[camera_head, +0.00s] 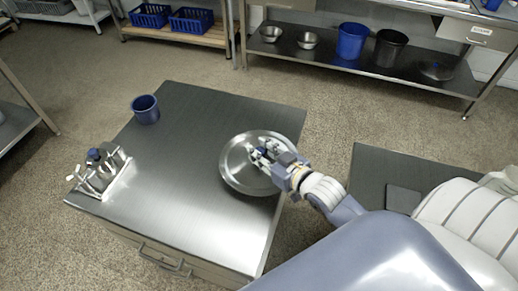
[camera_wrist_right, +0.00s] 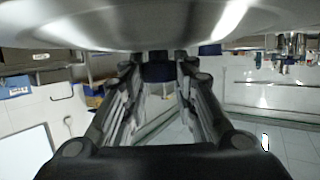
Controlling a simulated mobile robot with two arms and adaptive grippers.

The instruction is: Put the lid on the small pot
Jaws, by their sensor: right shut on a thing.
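A round shiny steel lid (camera_head: 236,172) is over the right part of the steel worktable. My right gripper (camera_head: 264,155) reaches it from the right and is shut on its small dark blue knob. In the right wrist view the lid (camera_wrist_right: 200,25) fills the top edge, and the blue knob (camera_wrist_right: 158,72) sits between the fingertips of my right gripper (camera_wrist_right: 160,58). No small pot shows clearly; whether one is under the lid is hidden. I cannot tell whether the lid touches anything below. My left gripper is not in view.
The steel worktable (camera_head: 185,165) is clear in its middle. A small blue container (camera_head: 146,109) stands at its back left, and a metal fixture with clamps (camera_head: 100,172) at its left edge. A back shelf (camera_head: 285,42) holds bowls and buckets.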

